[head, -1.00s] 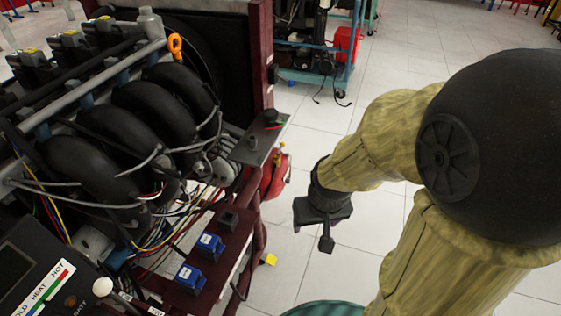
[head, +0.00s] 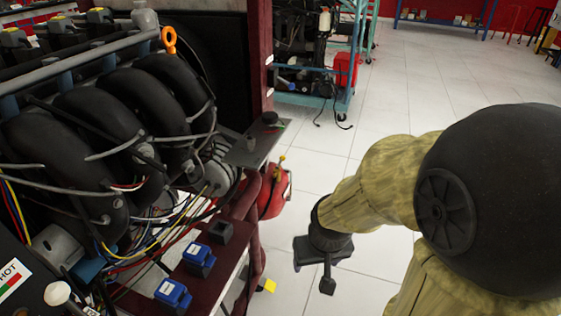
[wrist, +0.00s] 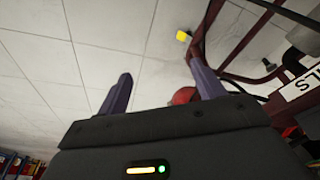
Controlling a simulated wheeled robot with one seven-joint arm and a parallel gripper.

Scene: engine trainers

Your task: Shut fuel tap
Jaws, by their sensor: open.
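I cannot make out a fuel tap for certain in either view. The engine trainer (head: 110,130) fills the left of the head view, with black manifold pipes and loose wiring. A red container (head: 273,194) with a small yellow part on top sits low behind the trainer's frame; part of a red thing also shows between my fingers in the wrist view (wrist: 184,96). My gripper (head: 327,284) hangs over the floor, right of the trainer and apart from it. In the wrist view my gripper (wrist: 162,88) has its two fingers spread with nothing held.
The trainer's dark red frame (head: 246,212) carries two blue connectors (head: 199,259). A teal cart (head: 335,95) stands behind.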

